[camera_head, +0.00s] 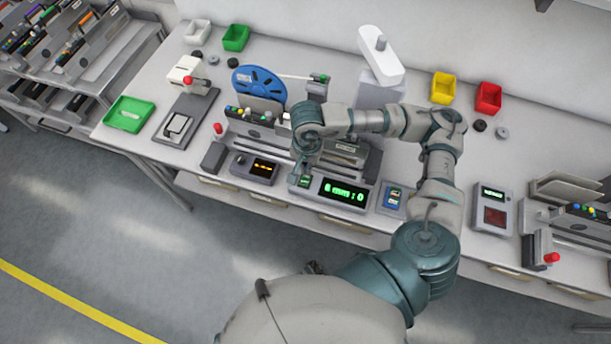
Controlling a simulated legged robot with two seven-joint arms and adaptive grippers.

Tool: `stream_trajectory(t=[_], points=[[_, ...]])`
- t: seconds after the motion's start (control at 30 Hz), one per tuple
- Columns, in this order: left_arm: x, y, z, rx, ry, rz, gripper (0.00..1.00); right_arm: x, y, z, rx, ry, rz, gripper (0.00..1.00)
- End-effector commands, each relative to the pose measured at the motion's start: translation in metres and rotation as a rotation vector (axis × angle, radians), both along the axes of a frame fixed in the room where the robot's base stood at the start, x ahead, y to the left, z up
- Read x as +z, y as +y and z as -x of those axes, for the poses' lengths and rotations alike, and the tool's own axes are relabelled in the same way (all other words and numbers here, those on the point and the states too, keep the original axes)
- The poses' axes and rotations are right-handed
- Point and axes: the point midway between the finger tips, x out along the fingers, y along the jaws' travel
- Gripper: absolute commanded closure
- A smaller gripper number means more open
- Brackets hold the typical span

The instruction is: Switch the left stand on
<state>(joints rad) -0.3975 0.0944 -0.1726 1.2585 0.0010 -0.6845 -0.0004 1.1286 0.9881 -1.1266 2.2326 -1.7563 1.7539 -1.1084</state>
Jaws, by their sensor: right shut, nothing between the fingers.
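A grey stand (262,122) with a red-knobbed lever (218,129) at its left end and several coloured buttons is left of centre on the bench. A small unit (254,168) with an amber display sits at its front. A longer unit (345,193) with a lit green display stands to the right of that. My right arm reaches over the bench from the right, and my right gripper (302,179) is shut and empty at the left end of the green-display unit. Whether it touches the unit cannot be told. My arm hides part of the stand. My left gripper is out of view.
A blue reel (259,82) stands behind the stand. Green bins (128,113), a yellow bin (443,87) and a red bin (488,97) stand on the bench. A second stand (575,228) with a red knob is at the right. A white device (381,56) is at the back.

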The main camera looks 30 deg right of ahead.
Motion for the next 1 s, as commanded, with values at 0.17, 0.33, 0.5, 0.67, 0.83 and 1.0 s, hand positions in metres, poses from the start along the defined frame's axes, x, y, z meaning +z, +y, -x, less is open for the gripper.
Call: stream_trajectory(t=[0.17,0.33,0.5,0.67,0.83,1.0], points=[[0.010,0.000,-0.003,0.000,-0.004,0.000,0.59,0.018,0.000,0.000,0.000,-0.001,0.000,1.00],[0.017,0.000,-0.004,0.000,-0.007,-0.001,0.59,0.033,0.000,0.000,0.000,-0.002,-0.001,1.00],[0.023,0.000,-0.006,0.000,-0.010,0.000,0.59,0.044,-0.001,0.000,0.000,0.000,0.000,1.00],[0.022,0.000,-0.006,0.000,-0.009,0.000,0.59,0.044,-0.001,0.000,0.000,0.001,0.000,1.00],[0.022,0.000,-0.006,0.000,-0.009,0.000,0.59,0.044,-0.001,0.000,0.000,0.001,0.000,1.00],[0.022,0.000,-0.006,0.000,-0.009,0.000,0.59,0.044,0.000,0.000,0.000,0.001,-0.001,1.00]])
